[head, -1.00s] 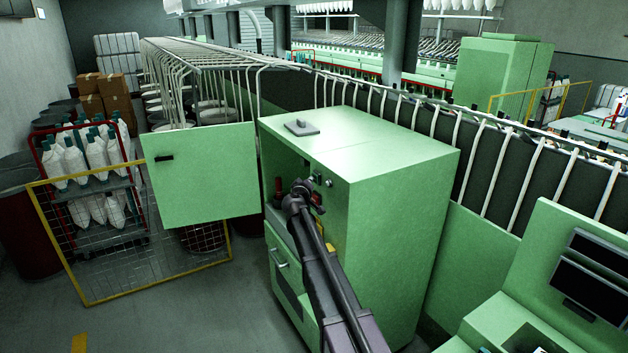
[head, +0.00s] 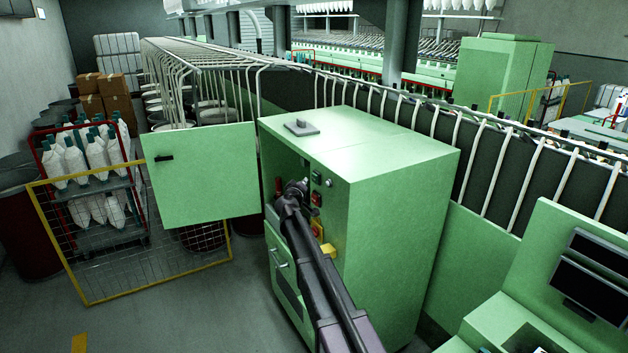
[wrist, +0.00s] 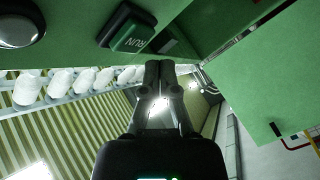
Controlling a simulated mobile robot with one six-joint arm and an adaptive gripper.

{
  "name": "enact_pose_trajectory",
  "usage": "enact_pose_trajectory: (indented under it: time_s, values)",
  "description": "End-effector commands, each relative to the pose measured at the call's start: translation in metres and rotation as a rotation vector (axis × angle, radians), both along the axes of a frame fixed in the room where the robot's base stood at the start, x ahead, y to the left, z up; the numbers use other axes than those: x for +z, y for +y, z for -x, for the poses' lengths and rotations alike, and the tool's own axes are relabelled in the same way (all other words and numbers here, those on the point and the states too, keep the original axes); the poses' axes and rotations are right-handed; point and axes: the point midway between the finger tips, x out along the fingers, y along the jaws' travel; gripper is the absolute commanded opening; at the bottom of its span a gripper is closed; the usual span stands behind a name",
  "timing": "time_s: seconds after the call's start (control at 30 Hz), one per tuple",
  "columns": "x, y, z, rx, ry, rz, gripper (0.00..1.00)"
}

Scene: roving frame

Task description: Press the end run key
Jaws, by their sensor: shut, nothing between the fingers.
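In the wrist view, my gripper (wrist: 160,72) is shut and empty, its fingertips pointing along the green panel. A green key (wrist: 132,32) with the word RUN sits at the top, apart from the fingers. I cannot tell whether more lettering is hidden. In the head view, the front panel of the green cabinet (head: 400,210) has a dark green key (head: 316,177) above a red key (head: 316,199). My arm's end is in front of the panel, left of these keys; the fingertips cannot be made out there. No END RUN lettering is readable.
A yellow-and-red switch (head: 317,230) sits below the keys. The cabinet's open door (head: 200,178) stands to the left, near a yellow mesh fence (head: 110,255). Floor is clear at front left.

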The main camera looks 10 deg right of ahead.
Motion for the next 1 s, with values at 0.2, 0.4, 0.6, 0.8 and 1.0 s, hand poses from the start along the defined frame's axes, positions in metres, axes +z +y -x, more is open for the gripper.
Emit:
enact_pose_trajectory:
  time_s: [0.2,0.4,0.6,0.8,1.0]
  values:
    - [0.000,0.016,0.005,0.001,-0.001,0.000,0.00]
    - [0.000,0.029,0.010,0.001,0.000,0.001,0.00]
    - [0.000,0.038,0.013,0.000,0.000,0.001,0.00]
    - [0.000,0.039,0.013,0.000,0.000,0.000,0.00]
    - [0.000,0.039,0.013,0.000,0.000,0.000,0.00]
